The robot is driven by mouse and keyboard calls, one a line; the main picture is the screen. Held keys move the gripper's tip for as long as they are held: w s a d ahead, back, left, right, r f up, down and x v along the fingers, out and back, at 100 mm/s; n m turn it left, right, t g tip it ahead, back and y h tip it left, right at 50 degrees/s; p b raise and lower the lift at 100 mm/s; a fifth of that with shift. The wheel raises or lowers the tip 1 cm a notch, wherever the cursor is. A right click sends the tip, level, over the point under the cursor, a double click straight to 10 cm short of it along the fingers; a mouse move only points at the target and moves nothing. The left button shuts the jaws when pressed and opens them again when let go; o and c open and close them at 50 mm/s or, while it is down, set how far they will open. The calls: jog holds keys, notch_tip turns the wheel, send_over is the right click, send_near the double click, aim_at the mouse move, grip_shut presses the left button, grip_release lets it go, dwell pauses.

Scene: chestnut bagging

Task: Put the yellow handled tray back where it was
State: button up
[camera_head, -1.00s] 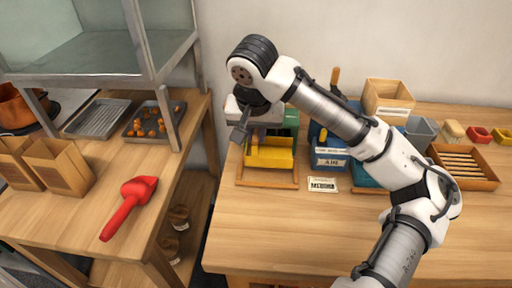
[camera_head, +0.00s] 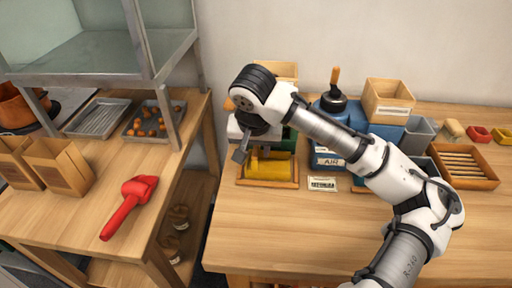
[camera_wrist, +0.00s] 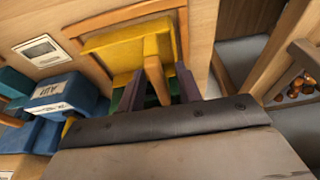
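The yellow handled tray (camera_head: 270,170) sits low at a wooden frame (camera_head: 268,185) on the right-hand table in the head view. In the wrist view the tray (camera_wrist: 120,50) lies within the wooden frame (camera_wrist: 125,16), its wood-coloured handle (camera_wrist: 154,78) pointing toward me. My gripper (camera_wrist: 170,88) has its two dark fingers on either side of this handle and looks shut on it; the fingertips are partly hidden. In the head view my gripper (camera_head: 246,150) is at the tray's left end. Whether the tray rests fully on the frame is unclear.
A blue box marked AIR (camera_head: 330,160) stands right of the tray, with a white label card (camera_head: 322,184) before it. A slatted wooden tray (camera_head: 462,165) is farther right. The table front is clear. A red scoop (camera_head: 128,205) lies on the left table.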

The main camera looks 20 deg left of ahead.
jog(key=shift+r, duration=0.1)
jog(key=v, duration=1.2)
